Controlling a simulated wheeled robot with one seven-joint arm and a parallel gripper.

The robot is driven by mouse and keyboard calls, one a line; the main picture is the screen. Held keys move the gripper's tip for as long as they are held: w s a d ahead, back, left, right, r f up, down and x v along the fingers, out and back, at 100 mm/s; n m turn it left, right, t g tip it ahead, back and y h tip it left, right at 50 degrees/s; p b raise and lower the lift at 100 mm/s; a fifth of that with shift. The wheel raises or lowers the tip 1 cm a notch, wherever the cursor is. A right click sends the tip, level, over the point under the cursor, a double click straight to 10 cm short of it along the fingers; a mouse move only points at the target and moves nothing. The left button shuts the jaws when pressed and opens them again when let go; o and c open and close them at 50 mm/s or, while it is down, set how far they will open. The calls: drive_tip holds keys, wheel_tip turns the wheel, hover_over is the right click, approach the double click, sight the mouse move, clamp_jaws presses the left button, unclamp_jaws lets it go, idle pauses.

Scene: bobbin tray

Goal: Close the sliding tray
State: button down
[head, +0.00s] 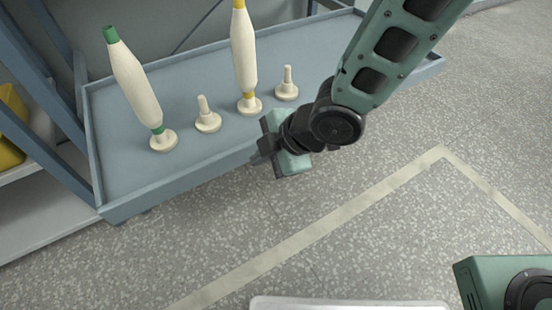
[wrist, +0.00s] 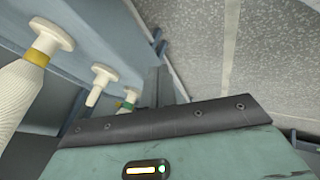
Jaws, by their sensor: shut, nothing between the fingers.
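The sliding tray (head: 172,183) is a shallow blue-grey tray, pulled out from its blue frame over the floor. It carries a green-tipped bobbin (head: 133,82) and a yellow-tipped bobbin (head: 244,52), each on a peg, and two bare pegs (head: 207,118) (head: 286,86). My gripper (head: 262,151) is shut and empty at the tray's front wall, near the middle; I cannot tell whether it touches. In the wrist view, the fingers (wrist: 164,86) point along the tray's edge (wrist: 133,40), with the yellow-ringed bobbin (wrist: 20,92) and a bare peg (wrist: 101,82) to the left.
A blue frame post (head: 38,75) stands at the tray's left, with a pale shelf (head: 45,212) and a yellow object (head: 10,130) beyond. The speckled floor (head: 370,215) in front is open, crossed by a cream line (head: 300,238). A pale flat surface (head: 350,304) shows at the bottom edge.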

drive_tip(key=shift+w+a, duration=0.65)
drive_tip(key=shift+w, duration=0.35)
drive_tip(key=shift+w+a+r, duration=0.1)
